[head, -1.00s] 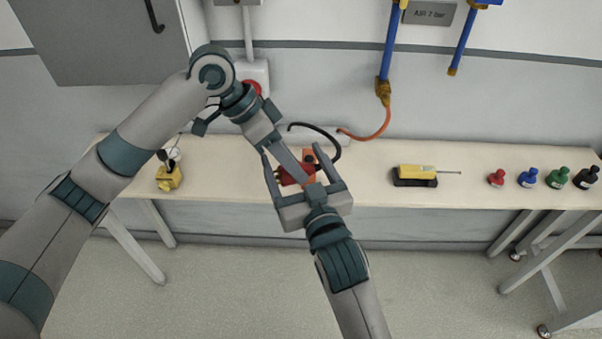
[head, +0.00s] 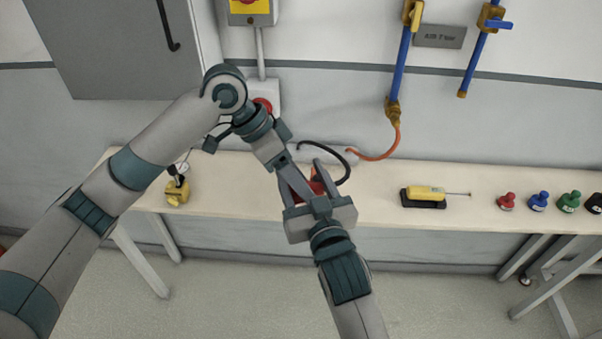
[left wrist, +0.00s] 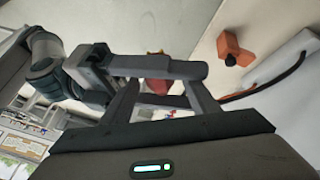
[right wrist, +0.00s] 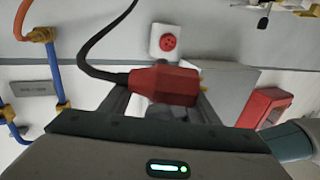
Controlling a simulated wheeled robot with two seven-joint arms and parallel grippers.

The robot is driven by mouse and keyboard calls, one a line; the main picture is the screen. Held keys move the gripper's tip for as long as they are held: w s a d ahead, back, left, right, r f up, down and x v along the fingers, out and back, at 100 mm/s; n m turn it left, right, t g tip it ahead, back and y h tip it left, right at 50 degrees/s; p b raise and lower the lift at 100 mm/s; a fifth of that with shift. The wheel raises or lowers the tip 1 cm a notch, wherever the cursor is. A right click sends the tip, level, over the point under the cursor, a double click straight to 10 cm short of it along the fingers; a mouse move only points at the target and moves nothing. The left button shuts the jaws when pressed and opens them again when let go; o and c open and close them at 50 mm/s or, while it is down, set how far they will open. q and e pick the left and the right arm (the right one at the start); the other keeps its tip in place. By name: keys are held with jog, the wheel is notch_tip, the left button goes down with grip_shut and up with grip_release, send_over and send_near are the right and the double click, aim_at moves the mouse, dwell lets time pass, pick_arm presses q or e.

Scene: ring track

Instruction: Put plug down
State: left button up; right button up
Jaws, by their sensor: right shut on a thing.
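The red plug (right wrist: 160,85) with a black cable sits between the fingers of my right gripper (right wrist: 160,110), which is shut on it. In the head view the plug (head: 316,187) is partly hidden by the fingers of my right gripper (head: 301,174). My left gripper (head: 307,195) reaches down over it and looks edge-on there. In the left wrist view my left gripper's fingers (left wrist: 160,90) stand apart, open, with the plug (left wrist: 158,86) and my right gripper's fingers crossing beyond them. I cannot tell whether the left fingers touch the plug.
A pale bench (head: 470,210) runs along the wall. A yellow gauge (head: 177,190) is at left, a yellow tool (head: 424,193) at right. Bench between plug and tool looks clear.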

pick_arm(q)
jog(key=v, duration=1.2)
jog(key=shift+w+f, duration=0.1)
dwell(0.4)
